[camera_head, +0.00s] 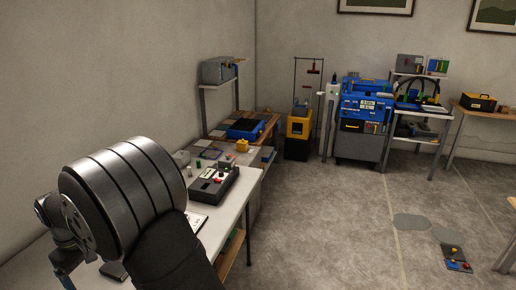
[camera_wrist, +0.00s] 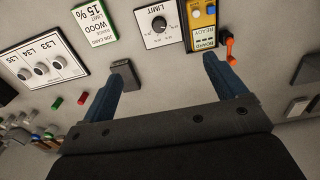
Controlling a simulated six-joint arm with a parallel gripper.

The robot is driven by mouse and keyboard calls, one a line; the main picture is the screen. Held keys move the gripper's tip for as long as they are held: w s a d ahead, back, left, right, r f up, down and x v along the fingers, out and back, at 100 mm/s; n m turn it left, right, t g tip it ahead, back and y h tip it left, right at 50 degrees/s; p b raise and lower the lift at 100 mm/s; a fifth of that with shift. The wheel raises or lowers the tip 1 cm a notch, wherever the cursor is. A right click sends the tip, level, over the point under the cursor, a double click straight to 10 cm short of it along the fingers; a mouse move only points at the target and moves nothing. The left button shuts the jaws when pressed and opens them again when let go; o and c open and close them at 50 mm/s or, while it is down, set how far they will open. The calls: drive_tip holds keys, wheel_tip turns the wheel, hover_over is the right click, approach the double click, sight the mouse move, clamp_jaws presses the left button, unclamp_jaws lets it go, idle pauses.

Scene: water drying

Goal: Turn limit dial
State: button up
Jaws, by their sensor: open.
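The limit dial (camera_wrist: 159,24) is a dark round knob on a white panel marked LIMIT (camera_wrist: 153,39), at the top middle of the wrist view. My gripper (camera_wrist: 164,72) is open and empty, with two blue fingers spread apart. The dial lies beyond the fingertips, between their lines, and nothing touches it. In the head view my arm fills the lower left, and the dial and gripper fingers cannot be made out there.
A yellow and blue unit (camera_wrist: 203,22) with an orange lever (camera_wrist: 229,46) stands right of the dial. A green WOOD 15% sign (camera_wrist: 95,20) and a panel with several knobs (camera_wrist: 41,66) lie left. A small dark block (camera_wrist: 125,75) sits close to the left finger.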

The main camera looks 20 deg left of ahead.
drive_tip(key=shift+d+f, duration=0.15)
drive_tip(key=shift+f, duration=0.4)
drive_tip(key=c, duration=0.3)
drive_tip(key=shift+f+n, duration=0.2)
drive_tip(key=shift+n, duration=0.1)
drive_tip(key=c, duration=0.4)
drive_tip(key=shift+f, duration=0.25)
drive_tip(key=shift+c, duration=0.2)
wheel_tip(320, 180, down, 17)
drive_tip(key=shift+r, duration=0.15)
drive_tip(key=c, duration=1)
